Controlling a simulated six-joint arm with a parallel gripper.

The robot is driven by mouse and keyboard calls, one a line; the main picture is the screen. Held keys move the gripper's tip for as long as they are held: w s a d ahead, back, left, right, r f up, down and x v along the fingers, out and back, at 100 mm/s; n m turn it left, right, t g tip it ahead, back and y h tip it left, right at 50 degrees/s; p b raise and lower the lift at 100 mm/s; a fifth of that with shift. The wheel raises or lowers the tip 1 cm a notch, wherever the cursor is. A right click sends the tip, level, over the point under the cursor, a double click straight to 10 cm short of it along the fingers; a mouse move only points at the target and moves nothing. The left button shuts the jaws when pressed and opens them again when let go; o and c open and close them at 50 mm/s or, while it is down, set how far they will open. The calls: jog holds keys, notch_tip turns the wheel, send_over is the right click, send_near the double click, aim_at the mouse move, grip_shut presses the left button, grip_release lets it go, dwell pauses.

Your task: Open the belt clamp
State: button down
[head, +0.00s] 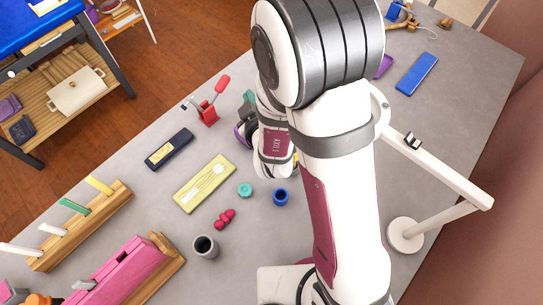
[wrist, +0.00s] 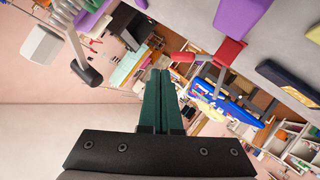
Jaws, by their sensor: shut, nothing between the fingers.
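A red toggle-type clamp, which I take as the belt clamp (head: 208,114), stands on the grey table left of my arm in the head view. Its red-gripped handle (head: 222,84) slants up to the right. In the wrist view the red clamp body (wrist: 229,52) shows at upper right, with the handle (wrist: 182,58) reaching left toward my fingertips. I cannot tell whether they touch. My gripper (wrist: 160,74) has its dark green fingers shut together with nothing between them. In the head view my arm hides most of the gripper.
A navy box (head: 169,149) and a yellow tray (head: 205,184) lie near the clamp. A teal ring (head: 245,190), a blue cup (head: 281,197) and a grey cup (head: 205,247) stand nearer. A white lamp-like stand (head: 405,234) is at right. Bare table lies around the clamp's left.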

jog(key=s+d+r+m+g, duration=0.2)
jog(key=s+m+g, duration=0.3)
jog(key=s, duration=0.4)
jog(key=s+d+r+m+g, duration=0.2)
jog(key=s+r+m+g, duration=0.1)
jog(key=s+m+g, duration=0.2)
jog(key=s+m, duration=0.2)
jog(key=s, duration=0.2)
jog(key=shift+s+r+m, duration=0.3)
jog(key=shift+s+m, duration=0.1)
jog(key=s+d+r+m+g, duration=0.1)
jog(key=s+d+g, duration=0.1)
jog(key=s+d, duration=0.2)
jog(key=s, duration=0.3)
jog(key=shift+s+r+m+h, duration=0.3)
jog(key=shift+r, duration=0.05)
jog(key=shift+d, duration=0.1)
